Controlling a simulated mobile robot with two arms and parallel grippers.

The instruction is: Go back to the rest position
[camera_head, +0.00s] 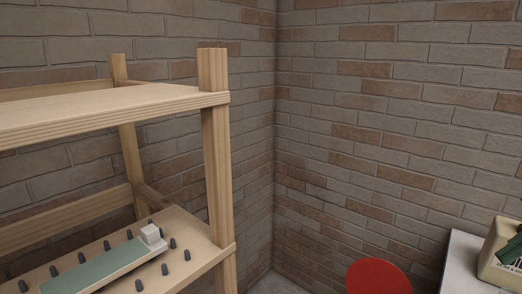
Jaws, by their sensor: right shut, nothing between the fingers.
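Neither of my grippers can be made out in the head view. No arm of mine shows clearly, and no task object is named. The view holds a wooden shelf rack (215,150) on the left and a brick corner behind it.
The rack's upper board (90,108) is bare where visible. Its lower board (190,254) holds a long green-topped piece (100,268) with a white block (150,234), among several dark pegs. A red disc (378,277) is bottom right, beside a white surface (465,265) with a beige container (492,258).

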